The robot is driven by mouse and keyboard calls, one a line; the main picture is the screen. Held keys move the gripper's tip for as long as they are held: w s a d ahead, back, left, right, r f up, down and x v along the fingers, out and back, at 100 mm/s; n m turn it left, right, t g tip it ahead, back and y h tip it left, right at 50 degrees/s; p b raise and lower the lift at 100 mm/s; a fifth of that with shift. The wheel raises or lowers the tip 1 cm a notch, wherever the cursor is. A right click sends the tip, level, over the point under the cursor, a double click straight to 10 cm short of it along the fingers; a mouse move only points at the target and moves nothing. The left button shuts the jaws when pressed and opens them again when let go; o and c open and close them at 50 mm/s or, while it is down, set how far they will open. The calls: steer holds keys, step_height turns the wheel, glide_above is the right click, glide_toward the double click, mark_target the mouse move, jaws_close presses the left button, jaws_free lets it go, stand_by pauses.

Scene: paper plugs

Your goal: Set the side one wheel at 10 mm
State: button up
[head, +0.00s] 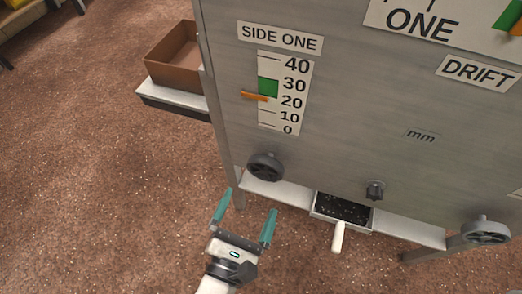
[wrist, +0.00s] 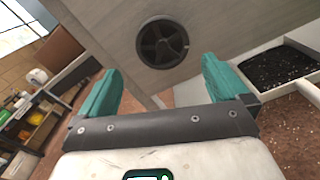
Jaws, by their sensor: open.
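The side one wheel (head: 265,167) is a dark spoked handwheel low on the left of the grey panel (head: 350,120). It also shows in the wrist view (wrist: 162,43), beyond and between my fingertips. The SIDE ONE scale (head: 286,93) above it runs from 0 to 40 with a green band (head: 268,87). Its orange pointer (head: 254,96) stands between 20 and 30, a little above 20. My gripper (head: 246,202) is open and empty, below and slightly left of the wheel, apart from it. Its teal fingers point toward the panel.
A tray of dark bits (head: 343,209) with a white handle sits below the panel, right of the wheel. A small dark knob (head: 375,190) and a second handwheel (head: 486,230) are further right. A cardboard box (head: 172,55) stands behind left. Floor at left is clear.

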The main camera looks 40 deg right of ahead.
mark_target(264, 171)
steer(key=w+d+n, duration=0.1)
steer(key=w+d, duration=0.1)
steer(key=d, duration=0.1)
steer(key=w+d+n+b, duration=0.1)
steer(key=w+d, duration=0.1)
steer(key=d, duration=0.1)
steer(key=w+d+n, duration=0.2)
steer(key=d, duration=0.1)
steer(key=shift+w+r+b, duration=0.15)
steer(key=shift+w+b, duration=0.05)
steer(key=shift+b, duration=0.1)
steer(key=c, duration=0.6)
steer(key=shift+m, duration=0.3)
